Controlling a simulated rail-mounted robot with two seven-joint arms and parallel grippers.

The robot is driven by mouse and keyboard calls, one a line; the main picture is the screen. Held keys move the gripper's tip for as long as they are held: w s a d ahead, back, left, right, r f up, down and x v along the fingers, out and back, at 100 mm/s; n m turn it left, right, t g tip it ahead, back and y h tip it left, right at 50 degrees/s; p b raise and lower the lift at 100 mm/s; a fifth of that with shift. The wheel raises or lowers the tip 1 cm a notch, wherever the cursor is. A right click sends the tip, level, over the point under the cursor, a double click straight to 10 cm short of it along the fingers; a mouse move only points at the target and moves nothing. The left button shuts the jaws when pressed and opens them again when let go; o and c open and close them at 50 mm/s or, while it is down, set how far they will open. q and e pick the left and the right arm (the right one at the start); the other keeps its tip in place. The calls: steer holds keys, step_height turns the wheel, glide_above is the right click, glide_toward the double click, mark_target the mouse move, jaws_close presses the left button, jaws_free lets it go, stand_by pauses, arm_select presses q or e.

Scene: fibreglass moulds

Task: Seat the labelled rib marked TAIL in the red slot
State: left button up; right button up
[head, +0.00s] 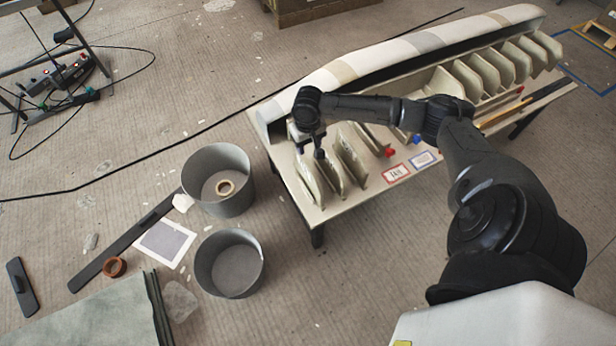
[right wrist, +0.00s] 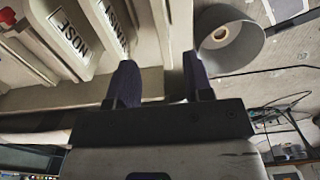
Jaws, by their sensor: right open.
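Several cream ribs (head: 349,160) stand on edge at the near left end of the bench. My right gripper (head: 308,150) is above the leftmost of them, pointing down. In the right wrist view its two dark fingers (right wrist: 160,88) are apart, with a pale upright panel edge (right wrist: 154,35) beyond the gap; I cannot tell if it lies between them. No rib reading TAIL is legible. A red-bordered card reading TAIL (head: 396,173) lies on the bench beside a red block (head: 390,152). My left gripper is out of view.
A blue-bordered card (head: 423,159) and blue block (head: 416,139) are beside the red ones. A long mould (head: 400,50) with more ribs (head: 500,62) runs along the bench. Two grey buckets (head: 229,264) stand on the floor to the left.

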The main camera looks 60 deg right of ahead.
mark_target(308, 164)
step_height(308, 164, down, 8)
steer(key=b, duration=0.3)
steer(key=shift+f, duration=0.1)
step_height(308, 164, down, 5)
steer(key=b, duration=0.3)
steer(key=shift+f+b, duration=0.1)
steer(key=shift+b, duration=0.2)
jaws_close()
